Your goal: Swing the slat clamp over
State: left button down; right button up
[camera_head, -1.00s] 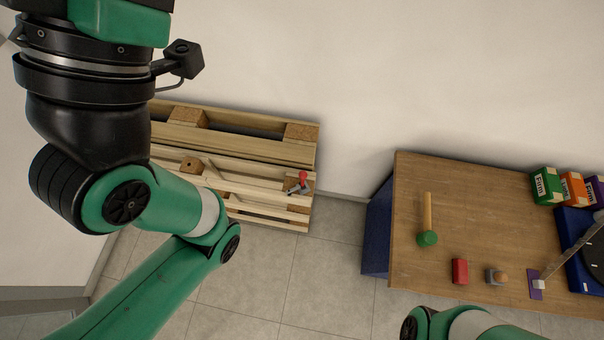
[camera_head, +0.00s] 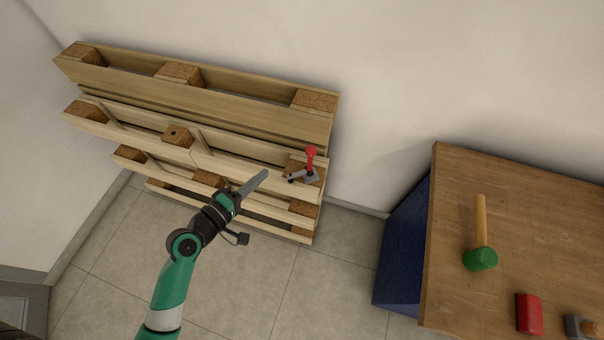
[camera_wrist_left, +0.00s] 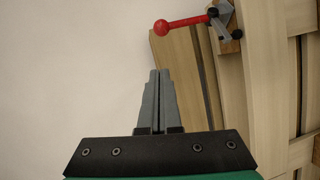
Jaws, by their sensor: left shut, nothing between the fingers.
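The slat clamp (camera_head: 309,175) is a grey toggle clamp with a red-knobbed lever, mounted on a block of the wooden pallet (camera_head: 205,110) near its right end. In the head view the red knob stands up above the clamp body. The clamp also shows at the top of the left wrist view (camera_wrist_left: 222,16), with its red lever pointing left. My left gripper (camera_head: 264,174) is shut and empty, just left of the clamp and apart from it. Its grey fingers are together in the left wrist view (camera_wrist_left: 158,75). My right gripper is not in view.
The pallet leans near the white wall. A wooden table (camera_head: 450,220) stands at the right, holding a green-headed mallet (camera_head: 480,255), a red block (camera_head: 529,314) and a small grey-brown tool (camera_head: 581,328). Tiled floor (camera_head: 330,270) lies clear between pallet and table.

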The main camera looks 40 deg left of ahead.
pick_arm(q)
jog(key=f, duration=0.1)
send_over(310, 160)
jog(key=s+a, duration=0.2)
jog(key=s, duration=0.3)
notch_tip(310, 160, down, 2)
jog(key=shift+w+b, duration=0.3)
jog(key=shift+w, duration=0.2)
